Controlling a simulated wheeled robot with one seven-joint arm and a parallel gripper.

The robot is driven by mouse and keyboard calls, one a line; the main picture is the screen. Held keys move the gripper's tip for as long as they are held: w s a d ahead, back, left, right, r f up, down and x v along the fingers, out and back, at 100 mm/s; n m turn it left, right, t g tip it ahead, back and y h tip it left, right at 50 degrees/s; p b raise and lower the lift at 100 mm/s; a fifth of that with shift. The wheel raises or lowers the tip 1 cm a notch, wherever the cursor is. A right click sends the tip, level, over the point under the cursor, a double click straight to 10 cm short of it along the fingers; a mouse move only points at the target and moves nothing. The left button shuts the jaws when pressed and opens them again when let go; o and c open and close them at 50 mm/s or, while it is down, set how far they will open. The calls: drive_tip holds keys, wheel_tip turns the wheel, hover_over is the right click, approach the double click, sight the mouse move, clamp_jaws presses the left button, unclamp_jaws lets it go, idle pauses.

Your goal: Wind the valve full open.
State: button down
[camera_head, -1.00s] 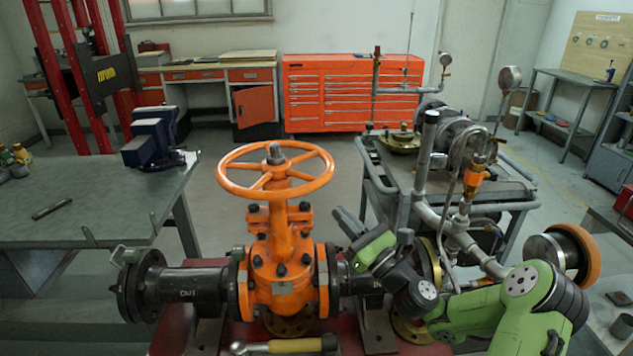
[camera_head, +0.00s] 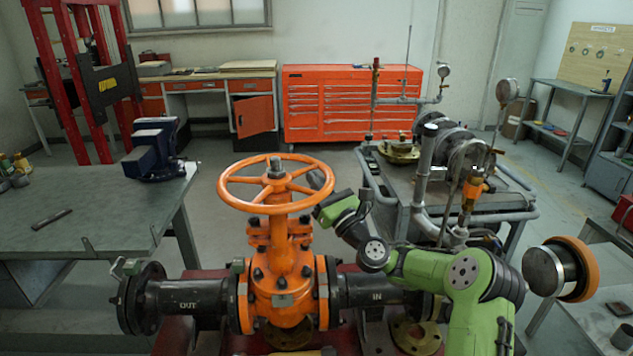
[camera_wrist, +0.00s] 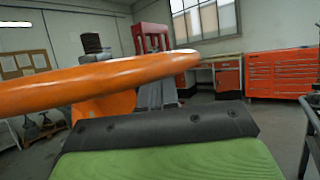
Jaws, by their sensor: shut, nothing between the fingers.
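The orange gate valve (camera_head: 283,290) stands upright between two black flanged pipes marked OUT and IN. Its orange handwheel (camera_head: 232,196) lies level on top, with the grey stem end (camera_head: 275,167) rising through the hub. My gripper (camera_head: 318,181) is shut and empty at the right side of the handwheel rim. In the head view it overlaps the rim; I cannot tell whether they touch. In the wrist view the rim (camera_wrist: 100,83) crosses close in front, with the dark stem (camera_wrist: 92,44) behind it. The fingertips do not show clearly there.
A grey workbench (camera_head: 70,215) with a blue vise (camera_head: 155,150) stands at the left. A grey cart (camera_head: 510,200) carrying pipework and gauges stands behind my arm at the right. A red tool chest (camera_head: 350,100) is far back. The space above the handwheel is clear.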

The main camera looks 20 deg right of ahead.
drive_tip(key=shift+w, duration=0.1)
idle(0.3)
drive_tip(key=shift+w+n+g+y+p, duration=0.2)
drive_tip(key=shift+n+g+y+p, duration=0.2)
drive_tip(key=shift+y+p, duration=0.3)
drive_tip(key=shift+w+r, duration=0.1)
